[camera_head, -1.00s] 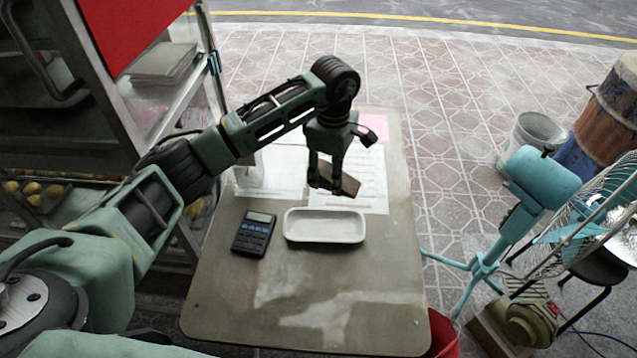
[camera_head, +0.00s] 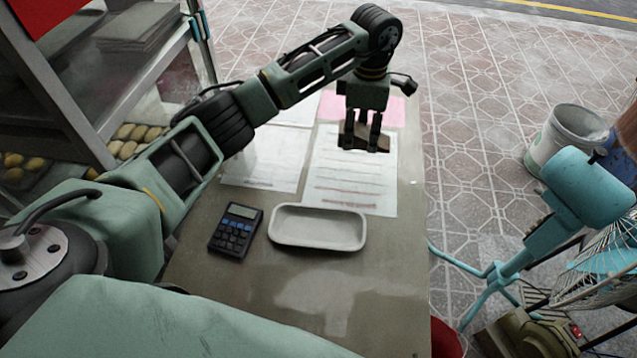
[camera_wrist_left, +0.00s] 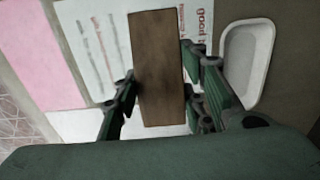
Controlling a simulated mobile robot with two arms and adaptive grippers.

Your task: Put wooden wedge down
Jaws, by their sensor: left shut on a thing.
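The wooden wedge (camera_head: 371,139) is a small brown block held between the fingers of my left gripper (camera_head: 361,143). It hangs over the printed white sheets toward the far right part of the table (camera_head: 300,310). In the left wrist view the wedge (camera_wrist_left: 157,66) shows as a long brown rectangle, with the fingers of the left gripper (camera_wrist_left: 160,95) closed on its two sides. The papers lie behind it there. I cannot tell exactly how high it is above the table. My right gripper does not show.
A white tray (camera_head: 318,244) and a calculator (camera_head: 236,228) lie on the table nearer to me. A pink sheet (camera_head: 391,109) lies at the far edge. The near part of the table is clear. A turquoise fan (camera_head: 590,190) stands right of the table, a metal rack (camera_head: 150,95) left.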

